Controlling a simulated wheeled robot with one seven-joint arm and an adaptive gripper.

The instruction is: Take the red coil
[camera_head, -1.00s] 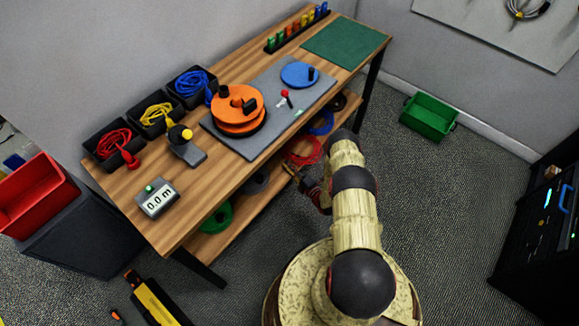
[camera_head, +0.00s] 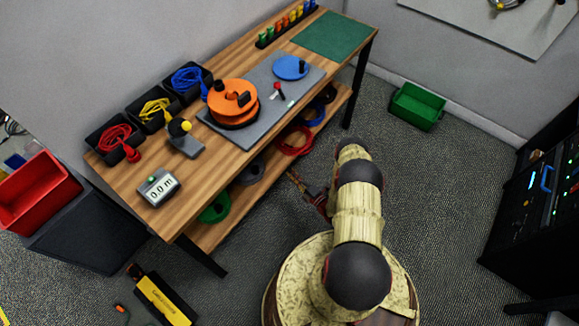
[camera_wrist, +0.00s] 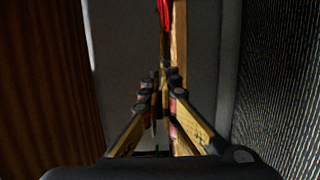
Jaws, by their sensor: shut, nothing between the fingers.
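The red coil (camera_head: 293,141) lies on the lower wooden shelf under the workbench, between a dark grey coil and a blue coil. My gripper (camera_head: 292,176) is low in front of the shelf edge, apart from the red coil, with floor showing around it. In the wrist view my gripper (camera_wrist: 160,78) has its fingertips together with nothing between them. A bit of red (camera_wrist: 164,14), probably the red coil, shows past the fingertips at the top edge. Most of it is out of that view.
The shelf (camera_head: 262,180) also holds a green coil (camera_head: 215,208) and a blue coil (camera_head: 315,113). The bench top (camera_head: 215,165) overhangs it, with a table leg (camera_head: 200,255) at the near end. Red cable (camera_head: 118,140) sits in a black bin above.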

